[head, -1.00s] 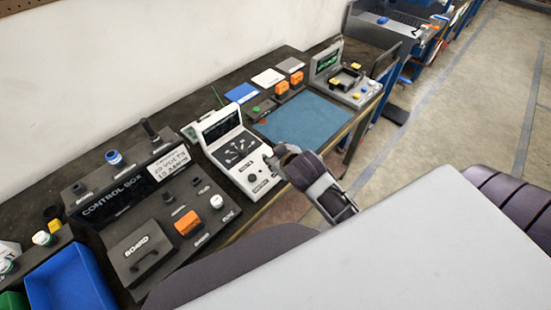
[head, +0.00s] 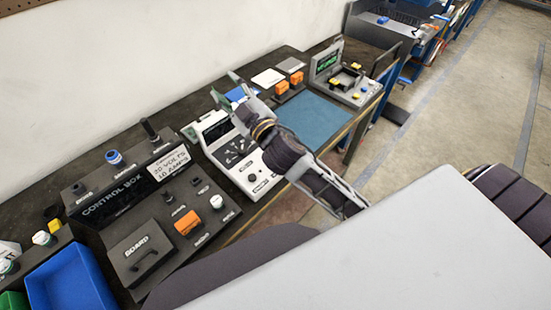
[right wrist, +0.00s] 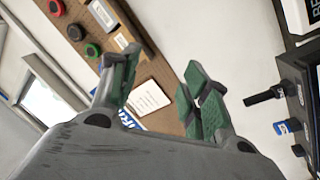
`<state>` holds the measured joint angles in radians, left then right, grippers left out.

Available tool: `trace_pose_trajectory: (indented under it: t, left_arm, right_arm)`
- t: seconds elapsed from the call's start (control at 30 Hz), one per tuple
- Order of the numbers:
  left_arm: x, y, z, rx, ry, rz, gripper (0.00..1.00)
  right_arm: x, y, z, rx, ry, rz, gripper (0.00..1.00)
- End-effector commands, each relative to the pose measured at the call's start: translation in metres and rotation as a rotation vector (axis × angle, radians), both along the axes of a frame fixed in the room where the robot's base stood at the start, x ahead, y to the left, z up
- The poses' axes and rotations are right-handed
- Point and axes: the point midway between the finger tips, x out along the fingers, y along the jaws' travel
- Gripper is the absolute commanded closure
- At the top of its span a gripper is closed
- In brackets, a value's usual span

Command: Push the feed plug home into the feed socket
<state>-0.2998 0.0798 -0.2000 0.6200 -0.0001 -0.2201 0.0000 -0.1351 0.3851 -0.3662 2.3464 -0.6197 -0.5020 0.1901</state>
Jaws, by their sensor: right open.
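The black control box (head: 112,202) stands on the bench at the left. It carries a black upright handle (head: 149,127), a blue-capped knob (head: 113,157), an orange block (head: 188,222) and a white-capped part (head: 217,201). I cannot tell which parts are the feed plug and feed socket; their labels are too small to read. My left gripper is out of view.
A blue bin (head: 70,283) stands at the bench's near left. The right wrist view shows a brown board with coloured buttons (right wrist: 75,32).

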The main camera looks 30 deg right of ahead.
Motion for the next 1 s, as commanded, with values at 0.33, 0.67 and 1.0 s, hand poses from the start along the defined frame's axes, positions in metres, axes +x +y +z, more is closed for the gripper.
trace_pose_trajectory:
  t: [0.33, 0.67, 1.0]
  left_arm:
    - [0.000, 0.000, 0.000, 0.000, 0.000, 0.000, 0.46]
    - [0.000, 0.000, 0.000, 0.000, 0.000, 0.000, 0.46]
    - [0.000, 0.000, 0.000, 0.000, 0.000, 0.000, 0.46]
  right_arm:
    - [-0.012, 0.052, 0.054, -0.140, -0.267, 0.183, 0.54]
    - [-0.038, 0.102, 0.081, -0.297, -0.481, 0.378, 0.54]
    - [-0.072, 0.148, 0.081, -0.487, -0.655, 0.597, 0.54]
